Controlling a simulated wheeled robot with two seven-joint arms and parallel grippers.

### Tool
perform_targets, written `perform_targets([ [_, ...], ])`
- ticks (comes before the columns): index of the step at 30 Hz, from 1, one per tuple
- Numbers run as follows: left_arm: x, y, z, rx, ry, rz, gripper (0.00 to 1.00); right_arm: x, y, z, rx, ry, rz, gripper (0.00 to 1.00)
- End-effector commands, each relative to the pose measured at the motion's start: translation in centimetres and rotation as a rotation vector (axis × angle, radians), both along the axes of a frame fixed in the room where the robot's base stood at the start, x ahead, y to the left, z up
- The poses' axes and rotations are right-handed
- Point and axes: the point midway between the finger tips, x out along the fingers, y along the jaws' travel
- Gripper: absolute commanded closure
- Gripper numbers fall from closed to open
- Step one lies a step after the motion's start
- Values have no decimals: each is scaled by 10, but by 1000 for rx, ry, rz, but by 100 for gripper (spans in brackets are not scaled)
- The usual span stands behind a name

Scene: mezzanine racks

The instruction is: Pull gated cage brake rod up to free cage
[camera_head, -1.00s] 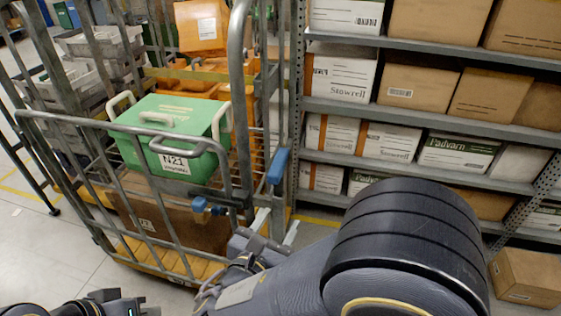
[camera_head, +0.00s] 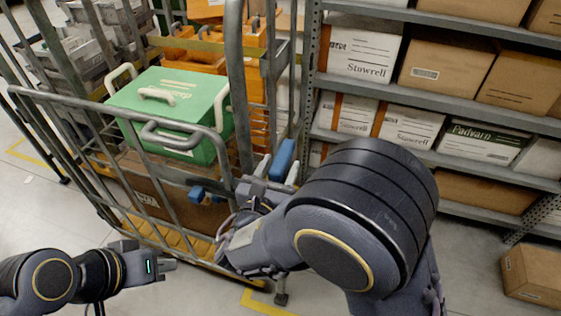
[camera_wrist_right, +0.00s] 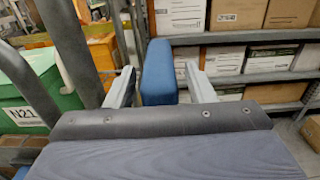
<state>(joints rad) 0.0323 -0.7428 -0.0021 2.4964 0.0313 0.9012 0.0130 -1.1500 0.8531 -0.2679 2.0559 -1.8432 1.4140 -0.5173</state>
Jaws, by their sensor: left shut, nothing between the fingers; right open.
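The gated cage (camera_head: 228,130) stands at the left, a grey tubular frame with its low gate across the front. The blue grip of the brake rod (camera_head: 284,156) stands upright at the cage's right front corner. My right gripper (camera_head: 278,172) is open, with one finger on each side of the blue grip. In the right wrist view the grip (camera_wrist_right: 158,72) stands between the two pale fingers, with a gap visible on the right. The rod below the grip is hidden by my gripper and arm. My left gripper (camera_head: 170,265) is shut and empty, low in front of the cage.
A smaller blue piece (camera_head: 200,194) sits on the gate's right side. Box-filled shelving (camera_head: 450,105) stands close on the right. A carton (camera_head: 532,274) rests on the floor.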

Motion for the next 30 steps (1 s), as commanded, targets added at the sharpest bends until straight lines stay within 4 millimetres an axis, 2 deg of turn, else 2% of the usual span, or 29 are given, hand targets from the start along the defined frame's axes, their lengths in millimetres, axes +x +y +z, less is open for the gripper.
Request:
perform_targets([
  [4,0,0,1,0,0,0,100,9,-3,0,1,0,0,51],
  [12,0,0,1,0,0,0,100,10,-3,0,1,0,1,52],
  [23,0,0,1,0,0,0,100,10,-3,0,1,0,1,99],
  [30,0,0,6,0,0,0,100,10,-3,6,2,-1,1,100],
])
